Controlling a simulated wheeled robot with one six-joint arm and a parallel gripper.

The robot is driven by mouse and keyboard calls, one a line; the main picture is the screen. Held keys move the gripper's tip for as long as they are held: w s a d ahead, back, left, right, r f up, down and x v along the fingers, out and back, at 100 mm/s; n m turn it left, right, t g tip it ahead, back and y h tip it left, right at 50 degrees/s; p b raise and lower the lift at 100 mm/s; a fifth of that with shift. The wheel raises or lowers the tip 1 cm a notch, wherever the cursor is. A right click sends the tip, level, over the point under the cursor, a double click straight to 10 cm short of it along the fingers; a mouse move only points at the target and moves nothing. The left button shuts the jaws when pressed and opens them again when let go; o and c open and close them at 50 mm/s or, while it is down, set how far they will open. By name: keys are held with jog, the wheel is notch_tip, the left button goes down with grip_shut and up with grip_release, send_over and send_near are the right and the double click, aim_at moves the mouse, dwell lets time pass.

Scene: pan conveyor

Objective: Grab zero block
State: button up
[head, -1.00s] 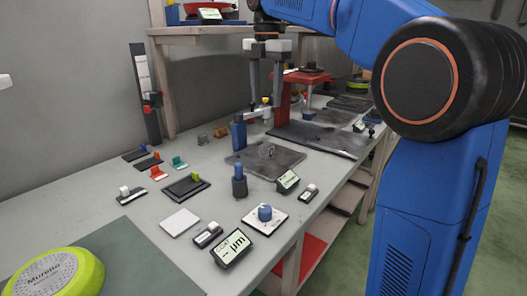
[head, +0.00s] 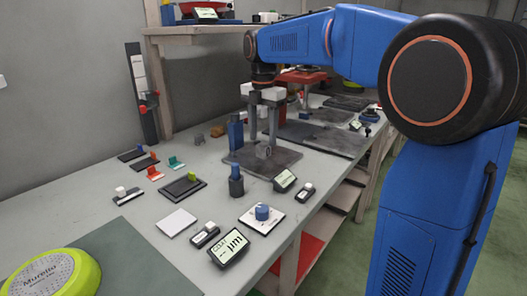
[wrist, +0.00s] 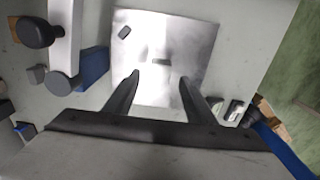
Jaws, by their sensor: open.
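No label reading "zero" is legible, so I cannot tell for certain which piece is the zero block. A white square plate with a blue round knob (head: 262,213) lies at the front of the bench. A small grey upright piece (head: 263,151) stands on a dark metal plate (head: 243,165). My gripper (head: 262,139) is open, pointing down just above that plate, with its fingers near the grey piece. In the wrist view my gripper (wrist: 160,78) has its fingers apart, with a small grey piece (wrist: 160,62) beyond the tips on the bright plate (wrist: 202,40). Nothing is held.
A dark holder with a blue top (head: 236,181) stands in front of the metal plate. A gauge reading µm (head: 229,248), a blank white plate (head: 176,221) and a blue post (head: 236,132) are nearby. A lime round device (head: 50,275) sits at front left.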

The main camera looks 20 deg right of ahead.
aim_at(263, 144)
jog(key=shift+w+d+f, duration=0.15)
jog(key=shift+f, duration=2.15)
grip_shut()
